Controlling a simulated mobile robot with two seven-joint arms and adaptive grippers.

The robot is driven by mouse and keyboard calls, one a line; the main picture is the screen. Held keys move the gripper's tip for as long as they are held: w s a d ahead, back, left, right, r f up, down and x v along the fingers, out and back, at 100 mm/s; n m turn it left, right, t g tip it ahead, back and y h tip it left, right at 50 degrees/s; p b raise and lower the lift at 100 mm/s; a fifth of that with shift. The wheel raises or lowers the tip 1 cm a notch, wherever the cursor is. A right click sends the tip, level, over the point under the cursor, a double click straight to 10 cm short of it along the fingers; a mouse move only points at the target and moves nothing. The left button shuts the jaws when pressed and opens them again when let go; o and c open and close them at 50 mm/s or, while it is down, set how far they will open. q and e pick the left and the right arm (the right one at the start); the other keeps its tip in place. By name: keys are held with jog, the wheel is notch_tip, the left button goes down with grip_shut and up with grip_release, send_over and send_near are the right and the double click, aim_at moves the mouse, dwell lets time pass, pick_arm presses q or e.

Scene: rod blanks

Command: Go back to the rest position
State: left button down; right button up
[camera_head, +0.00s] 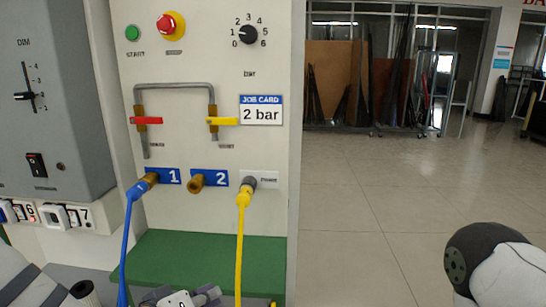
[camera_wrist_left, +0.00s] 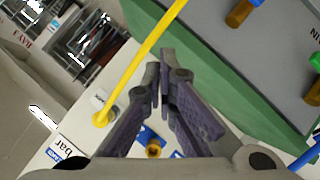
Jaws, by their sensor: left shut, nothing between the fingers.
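My left gripper (camera_head: 182,297) shows at the bottom edge of the head view, low in front of the green ledge (camera_head: 200,255). In the left wrist view, my left gripper (camera_wrist_left: 163,82) has its fingers together with nothing between them. My right arm (camera_head: 490,265) shows only as a black and white link at the lower right of the head view; the right gripper is out of view.
The panel holds port 1 with a blue hose (camera_head: 128,235), a bare brass port 2 (camera_head: 197,183) and a yellow hose (camera_head: 240,240) hanging at its right. A grey box (camera_head: 55,100) stands left. Open floor (camera_head: 390,190) lies right.

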pick_arm(q)
jog(key=s+f+m+g+y, duration=0.15)
jog(key=s+f+g, duration=0.35)
jog(key=s+f, duration=0.8)
jog(key=s+a+f+g+y, duration=0.1)
jog(key=s+a+f+g, duration=0.1)
jog(key=s, duration=0.6)
jog(key=s+a+f+m+g+y, duration=0.1)
jog(key=s+a+f+g, duration=0.1)
jog(key=s+a, duration=0.3)
jog(key=s+a+f+m+g+y, duration=0.1)
jog(key=s+a+f+g+y, duration=0.1)
jog(key=s, duration=0.9)
jog(key=shift+s+a+f+g, duration=0.35)
jog(key=shift+a+g, duration=0.3)
jog(key=shift+g, duration=0.45)
pick_arm(e)
jog(key=shift+s, duration=0.1)
